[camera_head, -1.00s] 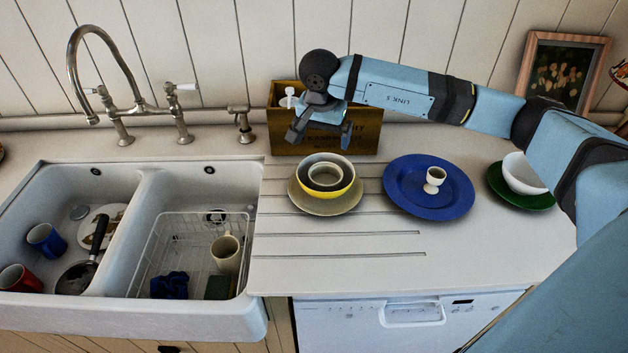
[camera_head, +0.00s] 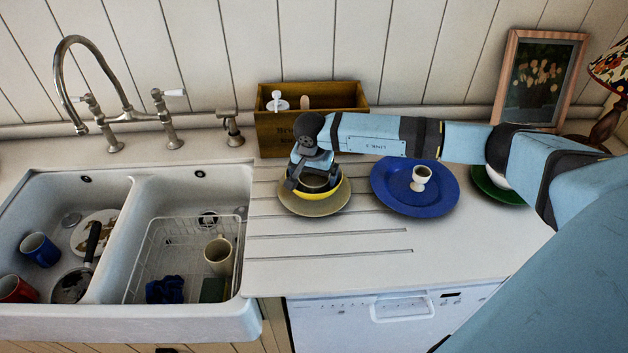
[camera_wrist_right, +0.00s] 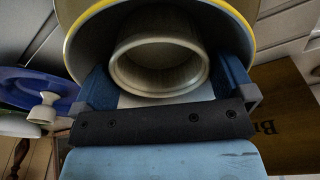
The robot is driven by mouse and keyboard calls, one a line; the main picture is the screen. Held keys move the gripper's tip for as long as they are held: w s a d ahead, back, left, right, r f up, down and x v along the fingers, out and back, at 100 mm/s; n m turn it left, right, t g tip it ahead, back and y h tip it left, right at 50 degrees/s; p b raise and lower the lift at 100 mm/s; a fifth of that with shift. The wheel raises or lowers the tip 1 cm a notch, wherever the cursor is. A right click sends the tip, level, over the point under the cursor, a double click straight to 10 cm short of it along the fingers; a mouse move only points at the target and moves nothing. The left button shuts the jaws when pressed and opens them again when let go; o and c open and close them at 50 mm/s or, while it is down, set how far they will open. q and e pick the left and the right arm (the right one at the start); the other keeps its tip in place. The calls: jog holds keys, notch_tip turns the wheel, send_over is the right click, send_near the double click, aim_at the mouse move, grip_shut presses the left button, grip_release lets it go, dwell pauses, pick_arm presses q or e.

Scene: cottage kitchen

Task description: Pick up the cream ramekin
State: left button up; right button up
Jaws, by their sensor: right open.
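The cream ramekin (camera_wrist_right: 158,67) sits inside a yellow-rimmed bowl (camera_wrist_right: 239,30), its round mouth facing the wrist camera. In the head view the ramekin (camera_head: 315,182) is partly hidden by my right gripper (camera_head: 308,184). The bowl (camera_head: 338,190) stands on a beige plate (camera_head: 315,208). My right gripper is open at the bowl. In the wrist view its fingers (camera_wrist_right: 164,84) are on either side of the ramekin's near part; I cannot tell whether they touch it. My left gripper is in neither view.
A wooden crate (camera_head: 350,95) stands close behind the bowl. A blue plate (camera_head: 437,200) with a white egg cup (camera_head: 421,175) is to the right. A green plate (camera_head: 500,192) is farther right. The sink (camera_head: 248,190) is left; the front worktop is clear.

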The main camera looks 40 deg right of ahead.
jog(key=c, duration=0.6)
jog(key=shift+c, duration=0.2)
jog(key=shift+r, duration=0.1)
